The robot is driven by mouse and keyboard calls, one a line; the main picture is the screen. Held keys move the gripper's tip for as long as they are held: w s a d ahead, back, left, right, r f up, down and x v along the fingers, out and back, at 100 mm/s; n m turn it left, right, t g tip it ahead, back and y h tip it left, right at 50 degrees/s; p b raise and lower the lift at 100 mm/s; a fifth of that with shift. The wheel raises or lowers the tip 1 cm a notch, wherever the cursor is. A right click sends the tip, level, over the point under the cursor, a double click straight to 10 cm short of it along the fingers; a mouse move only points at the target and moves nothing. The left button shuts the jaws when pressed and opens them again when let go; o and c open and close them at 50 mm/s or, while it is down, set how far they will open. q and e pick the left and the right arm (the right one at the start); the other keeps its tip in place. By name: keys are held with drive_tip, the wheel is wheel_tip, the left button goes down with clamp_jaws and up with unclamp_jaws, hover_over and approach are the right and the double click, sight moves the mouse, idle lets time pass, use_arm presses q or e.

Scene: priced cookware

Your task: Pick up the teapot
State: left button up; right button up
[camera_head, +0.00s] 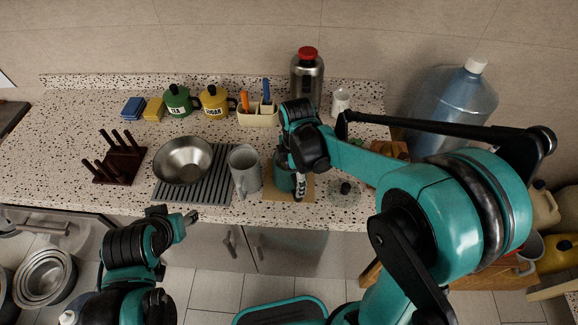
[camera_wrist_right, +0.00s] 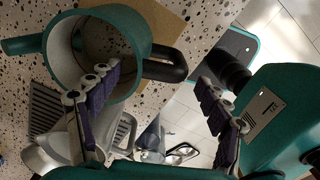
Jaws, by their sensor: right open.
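The teapot (camera_head: 284,180) is teal and stands on a tan board (camera_head: 290,197) near the counter's front edge, partly hidden by my right arm. In the right wrist view the teapot (camera_wrist_right: 133,45) is lidless, with its spout to the left and a black handle (camera_wrist_right: 165,66) to the right. My right gripper (camera_wrist_right: 158,105) is open, its fingers on either side of the handle in that view; one finger overlaps the pot's mouth. Contact cannot be told. In the head view my right gripper (camera_head: 300,185) is beside the teapot. My left gripper (camera_head: 183,226) is in front of the counter, its jaws unclear.
A pale grey pitcher (camera_head: 244,173) stands close left of the teapot. A steel bowl (camera_head: 183,160) sits on a ribbed grey mat (camera_head: 217,187). A glass lid (camera_head: 345,188) lies to the right. A steel flask (camera_head: 307,78) and labelled pots (camera_head: 214,101) stand behind.

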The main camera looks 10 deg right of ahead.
drive_tip(key=f, duration=0.2)
drive_tip(key=f+b, duration=0.1)
drive_tip(key=f, duration=0.2)
drive_tip(key=f+b, duration=0.1)
drive_tip(key=f, duration=0.1)
drive_tip(key=shift+s+d+f, duration=0.2)
drive_tip(key=shift+d+f, duration=0.05)
drive_tip(key=shift+f, duration=0.1)
clamp_jaws()
drive_tip(key=shift+r, duration=0.25)
drive_tip(key=shift+r, duration=0.9)
drive_tip(key=shift+r+p, duration=0.6)
drive_tip(key=shift+r, duration=0.35)
drive_tip(key=s+d+r+p, duration=0.3)
drive_tip(key=s+r, duration=0.4)
drive_tip(key=s, duration=0.4)
